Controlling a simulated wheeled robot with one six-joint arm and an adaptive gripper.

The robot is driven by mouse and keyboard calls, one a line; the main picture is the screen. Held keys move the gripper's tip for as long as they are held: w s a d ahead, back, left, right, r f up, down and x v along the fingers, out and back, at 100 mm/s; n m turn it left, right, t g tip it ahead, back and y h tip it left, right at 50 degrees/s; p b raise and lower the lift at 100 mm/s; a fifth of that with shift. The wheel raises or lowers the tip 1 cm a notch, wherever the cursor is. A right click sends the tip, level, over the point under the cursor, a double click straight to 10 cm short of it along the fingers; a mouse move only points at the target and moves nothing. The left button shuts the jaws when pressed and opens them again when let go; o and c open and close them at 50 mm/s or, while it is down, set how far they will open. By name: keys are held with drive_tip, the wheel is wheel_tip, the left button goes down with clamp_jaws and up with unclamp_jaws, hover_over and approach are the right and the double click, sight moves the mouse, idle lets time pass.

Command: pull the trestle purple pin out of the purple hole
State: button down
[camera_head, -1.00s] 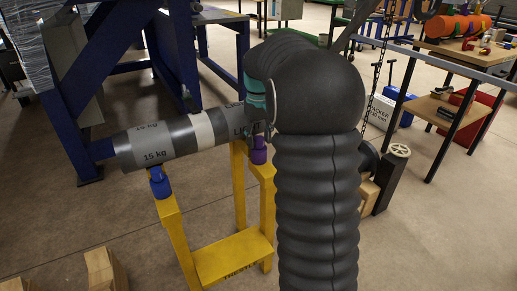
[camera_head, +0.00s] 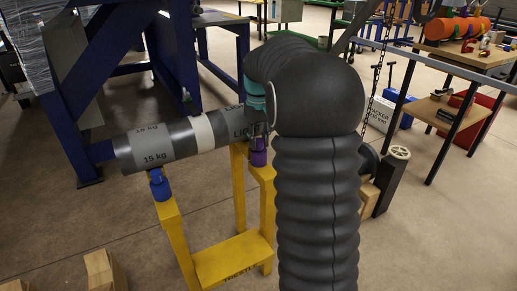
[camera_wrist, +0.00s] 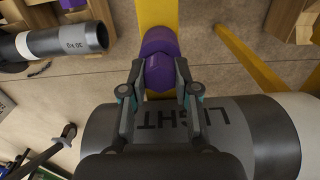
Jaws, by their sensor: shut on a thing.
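The purple pin (camera_head: 259,157) stands at the top of the yellow trestle's (camera_head: 232,258) right-hand post. In the wrist view the pin (camera_wrist: 158,62) shows as a purple block between my fingertips, over a yellow post (camera_wrist: 157,15). My gripper (camera_wrist: 159,80) is shut on the pin, one finger on each side. In the head view my gripper (camera_head: 259,140) comes down on the pin beside the cylinder's right end. The purple hole is hidden; I cannot tell how deep the pin sits. A blue pin (camera_head: 158,183) stands on the trestle's left post.
A grey cylinder (camera_head: 165,146) marked 15 kg lies across the trestle behind the pins, close to my gripper. Blue steel frames (camera_head: 170,55) stand behind it. A dark post with a wheel (camera_head: 392,183) stands to the right. Wooden blocks (camera_head: 103,270) lie at front left.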

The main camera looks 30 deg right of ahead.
drive_tip(key=shift+r+p, duration=0.65)
drive_tip(key=shift+p, duration=0.05)
drive_tip(key=shift+r+p, duration=1.4)
drive_tip(key=shift+r, duration=1.65)
drive_tip(key=shift+s, duration=0.1)
